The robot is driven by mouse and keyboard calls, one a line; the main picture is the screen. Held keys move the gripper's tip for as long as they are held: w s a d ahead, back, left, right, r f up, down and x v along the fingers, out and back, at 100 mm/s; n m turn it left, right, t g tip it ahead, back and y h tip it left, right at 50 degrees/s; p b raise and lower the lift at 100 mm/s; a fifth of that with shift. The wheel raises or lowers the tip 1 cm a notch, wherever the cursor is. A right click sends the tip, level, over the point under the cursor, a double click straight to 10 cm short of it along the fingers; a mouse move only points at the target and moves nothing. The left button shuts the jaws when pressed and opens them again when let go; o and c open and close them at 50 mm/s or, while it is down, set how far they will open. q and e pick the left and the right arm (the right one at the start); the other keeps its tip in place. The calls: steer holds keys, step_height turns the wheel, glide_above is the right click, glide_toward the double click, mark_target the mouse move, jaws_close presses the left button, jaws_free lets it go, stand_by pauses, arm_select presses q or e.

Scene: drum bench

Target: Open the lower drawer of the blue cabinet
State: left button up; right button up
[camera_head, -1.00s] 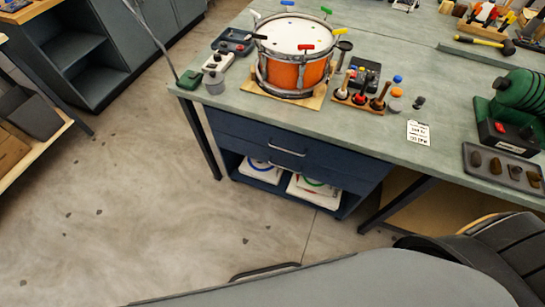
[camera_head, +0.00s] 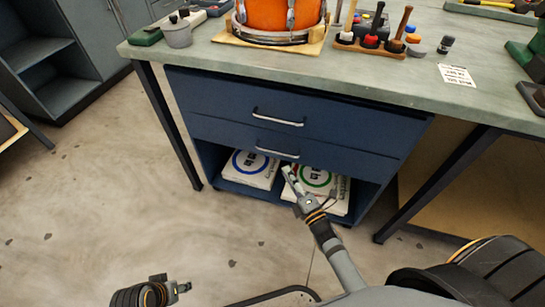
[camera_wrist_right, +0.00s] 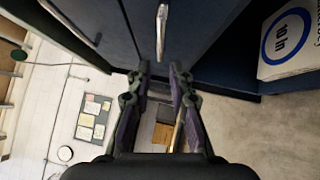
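The blue cabinet (camera_head: 185,82) sits under the bench with two shut drawers. The upper drawer's bar handle (camera_head: 278,118) is above the lower drawer's bar handle (camera_head: 276,151). My right gripper (camera_head: 289,177) is just below and in front of the lower handle in the head view. In the wrist view, the right gripper (camera_wrist_right: 160,68) is open and empty, with the lower handle (camera_wrist_right: 162,32) ahead between its finger lines, apart from them. The upper handle (camera_wrist_right: 70,22) is to the left there. My left gripper (camera_head: 180,287) is low at the left, away from the cabinet; its fingers are too small to judge.
An open shelf under the drawers holds white boxes with a blue ring (camera_head: 250,165) and a green ring (camera_head: 318,182). The bench top (camera_head: 400,80) carries a drum (camera_head: 280,15) and a mallet rack (camera_head: 380,48). Bench legs (camera_head: 168,125) flank the cabinet. The floor at left is clear.

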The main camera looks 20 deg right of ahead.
mark_target(275, 151)
steer(key=b+x, duration=0.1)
steer(key=x, duration=0.9)
steer(key=shift+w, duration=0.1)
steer(key=shift+c, duration=0.4)
jaws_close()
steer(key=shift+f, duration=0.1)
